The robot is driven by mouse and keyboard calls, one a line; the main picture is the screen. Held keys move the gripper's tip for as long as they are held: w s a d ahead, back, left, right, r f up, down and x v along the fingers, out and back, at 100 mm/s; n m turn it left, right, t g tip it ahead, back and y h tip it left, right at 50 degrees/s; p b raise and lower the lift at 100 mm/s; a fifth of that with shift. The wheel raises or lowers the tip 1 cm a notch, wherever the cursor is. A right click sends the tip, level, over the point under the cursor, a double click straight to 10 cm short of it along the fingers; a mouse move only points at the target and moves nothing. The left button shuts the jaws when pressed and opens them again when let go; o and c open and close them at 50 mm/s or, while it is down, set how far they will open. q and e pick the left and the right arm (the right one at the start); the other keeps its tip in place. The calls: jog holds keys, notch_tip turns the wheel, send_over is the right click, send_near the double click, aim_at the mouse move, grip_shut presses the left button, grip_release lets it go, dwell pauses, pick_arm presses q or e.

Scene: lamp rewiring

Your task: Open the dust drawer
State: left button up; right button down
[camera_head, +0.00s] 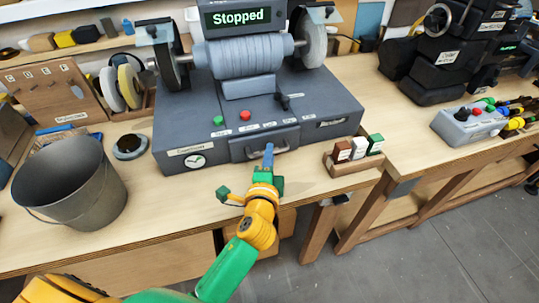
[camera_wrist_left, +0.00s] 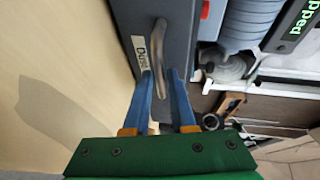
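The dust drawer (camera_head: 238,152) is a closed, dark grey front low in the grinder's base, with a curved metal handle (camera_head: 280,149). In the left wrist view the handle (camera_wrist_left: 158,40) runs up from between the fingertips, beside a "Dust" label (camera_wrist_left: 139,50). My left gripper (camera_head: 268,150) has blue fingers and reaches the handle from the front. In the left wrist view the fingers (camera_wrist_left: 160,75) are apart, with the handle's near end between or just beyond their tips. I cannot tell whether they touch it. My right gripper is out of view.
The bench grinder (camera_head: 180,125) reads "Stopped" and has green and red buttons. A metal bucket (camera_head: 70,185) stands left on the bench (camera_head: 165,205). A small wooden rack (camera_head: 355,165) with colored blocks sits right of the drawer. The bench in front of the drawer is mostly clear.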

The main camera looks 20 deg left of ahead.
pick_arm(q)
grip_shut()
dwell(1.1)
